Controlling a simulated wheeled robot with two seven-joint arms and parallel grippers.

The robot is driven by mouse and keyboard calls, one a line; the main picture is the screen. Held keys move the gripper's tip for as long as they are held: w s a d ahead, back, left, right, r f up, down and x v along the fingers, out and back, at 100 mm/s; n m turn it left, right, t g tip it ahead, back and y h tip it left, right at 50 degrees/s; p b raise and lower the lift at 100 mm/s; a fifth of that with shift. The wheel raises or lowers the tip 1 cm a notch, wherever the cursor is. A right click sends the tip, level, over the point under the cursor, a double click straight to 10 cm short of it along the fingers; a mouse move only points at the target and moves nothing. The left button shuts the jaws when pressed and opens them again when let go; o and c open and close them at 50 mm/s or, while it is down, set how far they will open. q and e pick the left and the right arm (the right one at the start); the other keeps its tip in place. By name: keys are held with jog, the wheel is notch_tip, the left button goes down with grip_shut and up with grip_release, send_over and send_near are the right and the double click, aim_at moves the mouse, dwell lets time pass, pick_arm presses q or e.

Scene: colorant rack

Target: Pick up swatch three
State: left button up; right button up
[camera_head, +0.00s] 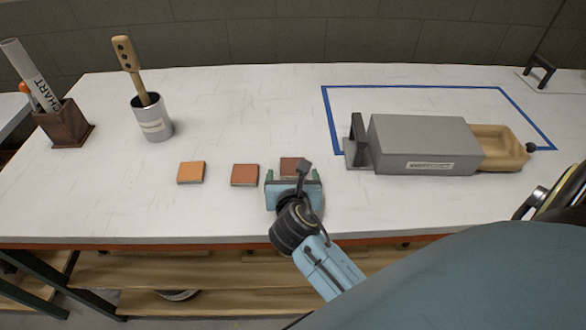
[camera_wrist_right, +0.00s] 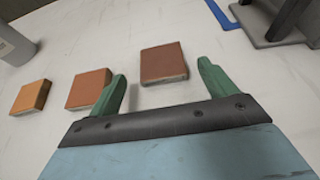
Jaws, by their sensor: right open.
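Three square swatches lie in a row on the white table. The left one is orange (camera_head: 191,172), the middle one is reddish brown (camera_head: 245,175), and the right one is a darker brown (camera_head: 290,165). My right gripper (camera_head: 293,181) is at the near side of the right swatch and partly hides it. In the right wrist view, the right swatch (camera_wrist_right: 163,63) lies ahead of and between the open green fingers (camera_wrist_right: 162,85), with nothing held. The middle swatch (camera_wrist_right: 88,88) and the orange swatch (camera_wrist_right: 31,97) lie to the left there. My left gripper is not in view.
A grey box (camera_head: 420,138) with an open wooden drawer (camera_head: 500,143) stands at the right, by a blue tape outline (camera_head: 415,87). A metal cup (camera_head: 152,122) holding a wooden-handled tool and a dark wooden holder (camera_head: 66,128) stand at the left. The table around the swatches is clear.

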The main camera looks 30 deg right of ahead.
aim_at(293, 166)
jog(key=x, duration=0.3)
jog(key=shift+w+d+f+b, duration=0.1)
jog(key=shift+w+d+b, duration=0.2)
jog(key=shift+b, duration=0.05)
jog(key=c, duration=1)
